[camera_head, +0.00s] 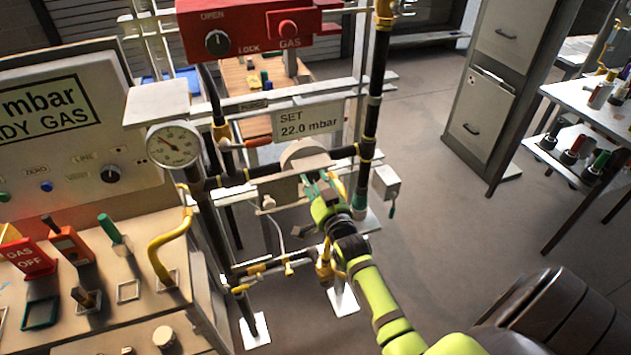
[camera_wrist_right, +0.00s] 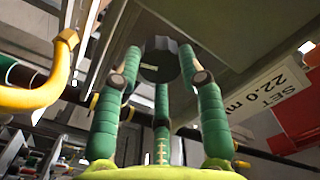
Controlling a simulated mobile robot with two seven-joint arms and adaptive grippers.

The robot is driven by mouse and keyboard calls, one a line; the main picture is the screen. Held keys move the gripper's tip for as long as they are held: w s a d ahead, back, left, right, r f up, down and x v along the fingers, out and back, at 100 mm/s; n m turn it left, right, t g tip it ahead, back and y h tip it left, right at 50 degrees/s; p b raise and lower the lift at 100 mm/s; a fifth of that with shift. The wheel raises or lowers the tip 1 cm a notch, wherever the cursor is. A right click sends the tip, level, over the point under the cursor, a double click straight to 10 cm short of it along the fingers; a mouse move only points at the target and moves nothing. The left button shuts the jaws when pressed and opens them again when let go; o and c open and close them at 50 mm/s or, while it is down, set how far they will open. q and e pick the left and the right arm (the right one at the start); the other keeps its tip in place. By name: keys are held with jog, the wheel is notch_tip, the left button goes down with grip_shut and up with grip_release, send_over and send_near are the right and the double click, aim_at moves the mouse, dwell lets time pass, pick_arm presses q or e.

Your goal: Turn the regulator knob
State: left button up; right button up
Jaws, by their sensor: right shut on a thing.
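The grey regulator body (camera_head: 305,155) sits on the dark pipe run below a sign reading "SET 22.0 mbar" (camera_head: 307,121). My right gripper (camera_head: 320,185), on a lime-green arm, reaches up to the regulator's underside. In the right wrist view, its green fingers (camera_wrist_right: 160,70) stand around the dark ribbed regulator knob (camera_wrist_right: 160,58) and are shut on it. In the head view, the gripper and regulator body hide the knob. My left gripper is in neither view.
A pressure gauge (camera_head: 173,145) and dark pipes stand left of the regulator. A vertical pipe (camera_head: 375,100) rises just to its right. A red gas box (camera_head: 250,28) is above. A control console (camera_head: 110,270) fills the left. Open floor (camera_head: 450,220) lies at right.

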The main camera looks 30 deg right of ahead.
dwell(0.3)
jog(key=o, duration=0.9)
